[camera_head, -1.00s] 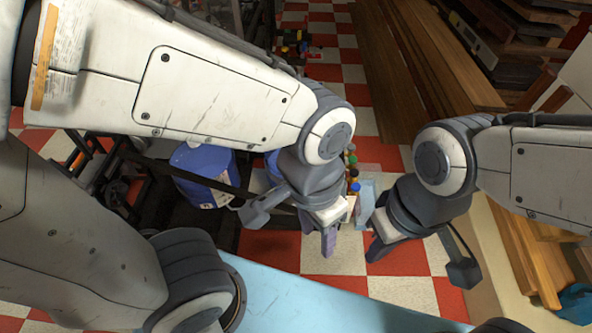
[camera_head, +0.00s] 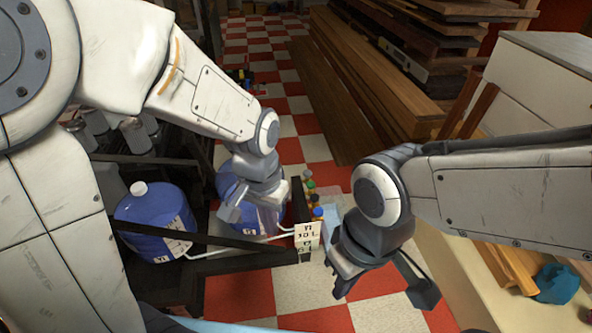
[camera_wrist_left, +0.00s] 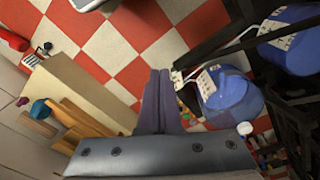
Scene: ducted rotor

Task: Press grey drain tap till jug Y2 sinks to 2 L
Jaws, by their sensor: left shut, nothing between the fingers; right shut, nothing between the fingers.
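Two blue jugs stand in a dark frame: the left jug (camera_head: 140,207) has a white cap and a white label, and the right jug (camera_head: 230,187) is partly hidden behind my left gripper (camera_head: 268,222). Both labels are too small to read surely, so I cannot tell which jug is Y2. In the left wrist view a jug (camera_wrist_left: 228,98) is right of my shut left gripper (camera_wrist_left: 161,80), and another jug (camera_wrist_left: 293,38) is farther right. My right gripper (camera_head: 342,283) is shut and empty above the tiles. I cannot pick out the grey drain tap.
Small bottles with coloured caps (camera_head: 314,200) stand behind. Dark bars (camera_head: 200,235) cross before the jugs. Wood planks (camera_head: 345,95) lie at the back right. Checkered floor is open between.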

